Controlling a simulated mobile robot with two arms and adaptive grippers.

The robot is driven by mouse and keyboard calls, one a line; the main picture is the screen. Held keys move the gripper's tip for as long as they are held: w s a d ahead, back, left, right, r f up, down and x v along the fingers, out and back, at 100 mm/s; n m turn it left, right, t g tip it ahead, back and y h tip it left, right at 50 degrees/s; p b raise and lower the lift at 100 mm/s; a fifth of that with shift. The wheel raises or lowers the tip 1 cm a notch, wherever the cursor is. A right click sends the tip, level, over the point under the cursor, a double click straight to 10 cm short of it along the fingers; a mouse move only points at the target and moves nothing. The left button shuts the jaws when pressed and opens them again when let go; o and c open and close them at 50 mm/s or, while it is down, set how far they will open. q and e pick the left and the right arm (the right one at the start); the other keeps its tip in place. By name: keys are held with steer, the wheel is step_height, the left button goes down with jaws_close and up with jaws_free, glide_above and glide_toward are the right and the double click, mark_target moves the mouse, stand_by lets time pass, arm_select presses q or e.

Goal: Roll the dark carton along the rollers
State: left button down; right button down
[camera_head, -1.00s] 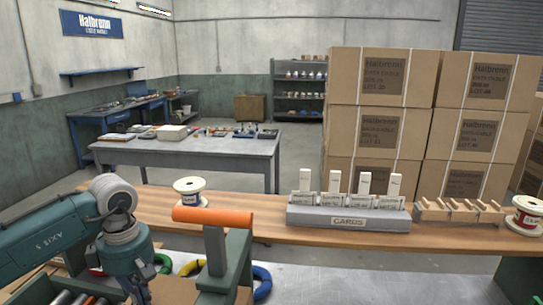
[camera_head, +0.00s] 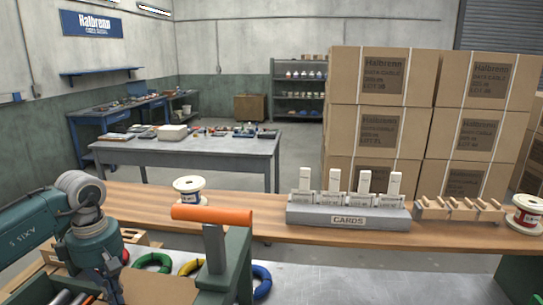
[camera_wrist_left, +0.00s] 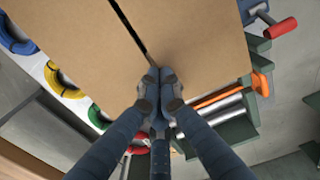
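A brown carton (camera_wrist_left: 110,45) with a dark slit across its top fills much of the left wrist view. Part of a brown box surface (camera_head: 165,287) shows at the bottom of the head view, mostly hidden by my arm and the frame. Metal rollers (camera_head: 62,297) show at the bottom left corner of the head view. My left gripper (camera_wrist_left: 160,76) has its fingertips together at the carton's near edge, with nothing seen between them; I cannot tell whether they touch it. My right gripper is not in view.
An orange-handled lever (camera_head: 212,215) on a green frame stands in front. Coloured rings (camera_head: 261,282) lie beside it. A wooden bench (camera_head: 255,225) holds a spool (camera_head: 189,189), a card rack (camera_head: 348,217) and a wooden rack (camera_head: 458,208). Stacked cartons (camera_head: 380,75) stand behind.

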arm_select(q)
steer(key=w+a+p, duration=0.2)
steer(key=a+p, duration=0.1)
steer(key=a, duration=1.4)
steer(key=shift+f, duration=0.35)
stand_by(0.6)
stand_by(0.4)
step_height(320, 180, up, 8)
steer(key=p, duration=0.7)
steer(key=shift+w+r+p, duration=0.15)
steer(key=shift+p, duration=0.25)
